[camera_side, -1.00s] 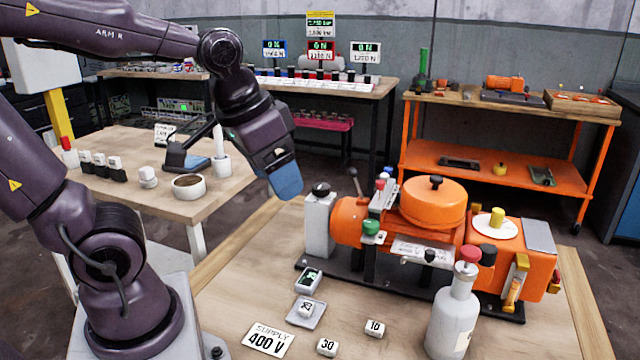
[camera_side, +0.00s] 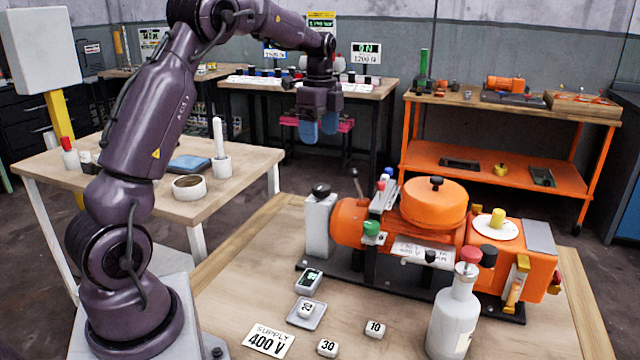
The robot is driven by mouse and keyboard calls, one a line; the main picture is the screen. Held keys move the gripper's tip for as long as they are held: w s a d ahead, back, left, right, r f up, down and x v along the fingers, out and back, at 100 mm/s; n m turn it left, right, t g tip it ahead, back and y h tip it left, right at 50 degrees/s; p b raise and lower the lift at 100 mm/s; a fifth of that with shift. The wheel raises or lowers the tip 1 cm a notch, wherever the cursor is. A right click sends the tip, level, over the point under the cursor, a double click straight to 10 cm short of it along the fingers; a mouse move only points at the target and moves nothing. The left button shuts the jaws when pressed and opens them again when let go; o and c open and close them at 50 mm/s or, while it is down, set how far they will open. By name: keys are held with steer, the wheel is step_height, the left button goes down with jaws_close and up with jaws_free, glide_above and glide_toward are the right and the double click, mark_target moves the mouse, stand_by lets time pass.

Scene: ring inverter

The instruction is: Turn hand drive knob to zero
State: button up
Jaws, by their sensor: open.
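The orange machine (camera_side: 400,225) stands on a black base on the front bench. A yellow knob (camera_side: 497,216) sits on a round white dial at its right. A black knob (camera_side: 320,188) tops the grey box at its left end, and another small black knob (camera_side: 436,181) tops the round orange cover. I cannot tell which is the hand drive knob, nor read any setting. My gripper (camera_side: 319,127) points down, open and empty, with two blue fingertips apart. It appears above and behind the grey box, touching nothing.
A grey-white bottle with a red top (camera_side: 455,315) stands before the machine. Number blocks (camera_side: 327,347), a small meter (camera_side: 309,281) and a 400 V supply card (camera_side: 268,341) lie on the bench. A lever (camera_side: 356,182) and coloured buttons rise from the machine's left side.

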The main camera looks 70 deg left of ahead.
mark_target(320, 186)
step_height(320, 186, down, 13)
stand_by(0.5)
steer(key=c, duration=0.9)
